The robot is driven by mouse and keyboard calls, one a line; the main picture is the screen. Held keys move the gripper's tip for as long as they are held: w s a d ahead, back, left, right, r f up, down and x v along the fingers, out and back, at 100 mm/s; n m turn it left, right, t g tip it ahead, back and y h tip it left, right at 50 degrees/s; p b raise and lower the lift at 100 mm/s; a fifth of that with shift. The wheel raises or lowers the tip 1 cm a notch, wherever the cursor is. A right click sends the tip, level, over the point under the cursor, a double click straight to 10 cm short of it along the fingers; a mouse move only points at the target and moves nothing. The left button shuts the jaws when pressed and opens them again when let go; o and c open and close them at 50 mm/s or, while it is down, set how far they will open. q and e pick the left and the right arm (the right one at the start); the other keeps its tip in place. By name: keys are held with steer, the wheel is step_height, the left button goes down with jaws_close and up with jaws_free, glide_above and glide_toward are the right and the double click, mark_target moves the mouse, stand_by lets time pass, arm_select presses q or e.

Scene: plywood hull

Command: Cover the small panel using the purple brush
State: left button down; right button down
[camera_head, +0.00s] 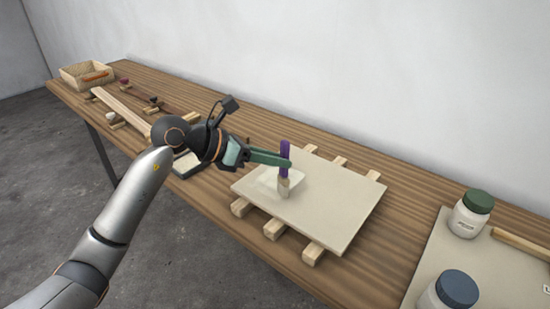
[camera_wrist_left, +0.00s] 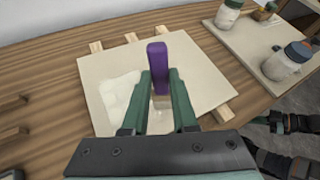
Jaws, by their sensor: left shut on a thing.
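The small panel (camera_head: 338,212) is a pale beige board lying flat on wooden strips on the workbench; it also shows in the left wrist view (camera_wrist_left: 205,72). A whiter coated patch (camera_head: 262,184) covers part of its left side, and the rest looks bare. My left gripper (camera_head: 284,162) is shut on the purple brush (camera_head: 285,148), which stands nearly upright, bristles down, over the patch's right edge. The bristles seem to meet the panel, but contact is hard to tell. In the left wrist view the fingers hide part of the brush (camera_wrist_left: 157,62).
At right, a board (camera_head: 432,262) holds a green-lidded jar (camera_head: 470,215), a blue-lidded jar (camera_head: 455,290) and a wooden stick (camera_head: 520,243). A basket (camera_head: 85,75) and a long plank (camera_head: 120,108) are at far left. Dark green-black parts show at the wrist view's right edge.

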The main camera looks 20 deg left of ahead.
stand_by(0.4)
arm_select(q)
steer(key=shift+s+d, duration=0.1)
steer(key=shift+d, duration=0.05)
steer(key=shift+s+d, duration=0.35)
steer(key=shift+f, duration=0.35)
steer(key=shift+f+b, duration=0.3)
steer(key=shift+b, duration=0.1)
stand_by(0.3)
steer(key=shift+a, duration=0.1)
steer(key=shift+w+a, duration=0.2)
steer(key=shift+a, duration=0.2)
steer(key=shift+w+a, duration=0.2)
steer(key=shift+a, duration=0.3)
